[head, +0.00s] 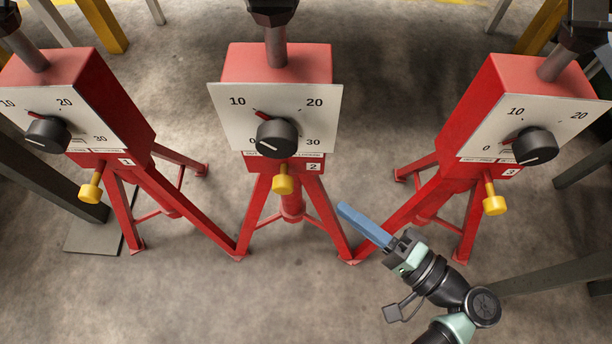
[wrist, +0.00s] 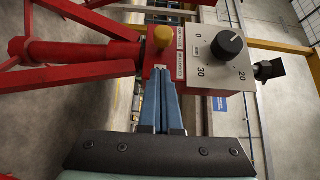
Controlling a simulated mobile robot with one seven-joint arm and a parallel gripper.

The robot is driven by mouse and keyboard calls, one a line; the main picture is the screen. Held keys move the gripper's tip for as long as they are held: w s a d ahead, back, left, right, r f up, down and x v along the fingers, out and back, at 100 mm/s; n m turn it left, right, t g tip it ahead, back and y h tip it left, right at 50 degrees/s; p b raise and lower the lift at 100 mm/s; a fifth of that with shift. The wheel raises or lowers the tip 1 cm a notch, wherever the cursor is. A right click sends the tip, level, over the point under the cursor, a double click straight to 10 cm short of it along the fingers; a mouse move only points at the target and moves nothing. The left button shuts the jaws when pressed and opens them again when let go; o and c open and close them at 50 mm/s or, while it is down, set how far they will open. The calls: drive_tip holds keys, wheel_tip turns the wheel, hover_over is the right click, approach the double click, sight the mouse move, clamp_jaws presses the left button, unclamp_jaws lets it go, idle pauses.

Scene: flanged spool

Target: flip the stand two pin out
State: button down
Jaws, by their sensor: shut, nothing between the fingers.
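Stand two (head: 277,62) is the red middle stand in the head view, with a white dial plate, a black knob (head: 277,137) and a "2" label. Its yellow pin (head: 283,180) sticks out below the plate, pointing down toward the camera. My gripper (head: 342,207) is below and right of this pin, apart from it, with its blue fingers shut and empty. In the wrist view the shut fingers (wrist: 161,74) point at a red stand with a yellow pin (wrist: 163,37) beside the fingertips and a dial plate (wrist: 212,60). I cannot read that stand's number.
Stand one (head: 95,75) with its yellow pin (head: 91,187) is on the left. Stand three (head: 497,85) with its yellow pin (head: 494,201) is on the right. Red splayed legs stand close to my gripper. The concrete floor (head: 270,300) in front is clear.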

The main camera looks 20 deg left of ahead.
drive_tip(key=b, duration=0.4)
approach(288, 168)
drive_tip(key=x, duration=0.4)
drive_tip(key=shift+w+a+f, duration=0.2)
drive_tip(key=shift+a+f, duration=0.15)
drive_tip(key=shift+w+a+r, duration=0.15)
drive_tip(key=shift+w+a, duration=0.15)
drive_tip(key=shift+a, duration=0.35)
drive_tip(key=s+p, duration=0.1)
drive_tip(key=s+d+p, duration=0.1)
drive_tip(key=s, duration=0.1)
drive_tip(key=shift+s, duration=0.3)
